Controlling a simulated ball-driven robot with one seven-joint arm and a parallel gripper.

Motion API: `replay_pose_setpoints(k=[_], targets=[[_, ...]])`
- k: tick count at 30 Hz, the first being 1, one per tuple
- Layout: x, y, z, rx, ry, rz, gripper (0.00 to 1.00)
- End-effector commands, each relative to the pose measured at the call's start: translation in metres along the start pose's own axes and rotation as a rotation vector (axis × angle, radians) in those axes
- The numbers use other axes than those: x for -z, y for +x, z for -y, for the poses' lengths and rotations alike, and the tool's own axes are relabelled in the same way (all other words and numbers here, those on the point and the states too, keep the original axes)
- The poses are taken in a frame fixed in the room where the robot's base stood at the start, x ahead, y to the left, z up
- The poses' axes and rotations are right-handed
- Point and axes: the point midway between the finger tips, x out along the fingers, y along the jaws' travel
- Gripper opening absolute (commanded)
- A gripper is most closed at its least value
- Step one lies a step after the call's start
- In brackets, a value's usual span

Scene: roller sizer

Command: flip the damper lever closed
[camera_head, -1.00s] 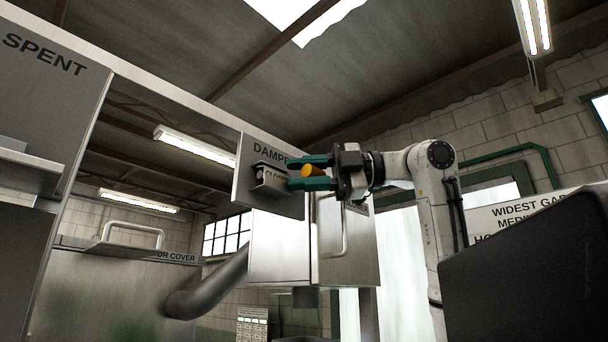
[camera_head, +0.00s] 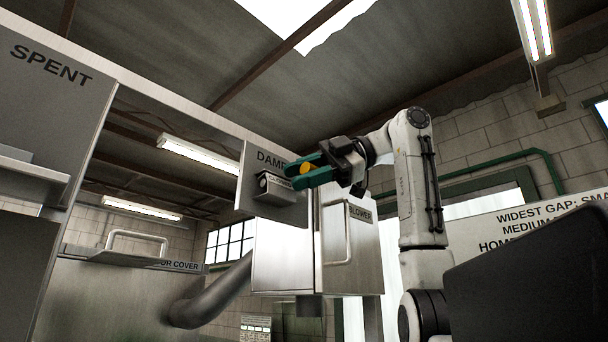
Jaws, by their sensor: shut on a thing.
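The grey damper panel (camera_head: 247,160), marked "DAMPER", stands in the middle of the head view. A small grey housing (camera_head: 275,195) with a partly readable label sticks out from it. The yellow-orange end of the damper lever (camera_head: 306,168) shows between the green fingers of my gripper (camera_head: 293,175). My gripper is shut on the lever, in front of the panel and just above the housing's right end. The fingers and palm hide the rest of the lever and part of the panel's lettering.
A metal cabinet marked "BLOWER" (camera_head: 347,250) with a vertical handle is below and right of the panel. A grey duct (camera_head: 212,295) runs to its left. A "SPENT" panel (camera_head: 45,110) is at far left, and a handled cover (camera_head: 125,255) below.

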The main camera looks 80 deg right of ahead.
Motion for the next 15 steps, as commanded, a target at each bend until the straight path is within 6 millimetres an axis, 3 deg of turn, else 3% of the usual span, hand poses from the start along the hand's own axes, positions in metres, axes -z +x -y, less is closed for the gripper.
replay_pose_setpoints(k=[10, 11, 15], targets=[[0.0001, 0.0000, -0.0010, 0.000, 0.003, 0.000, 0.02], [0.0001, 0.0000, -0.0010, 0.000, 0.003, 0.000, 0.34], [0.0001, 0.0000, -0.0009, 0.000, 0.002, 0.000, 0.47]])
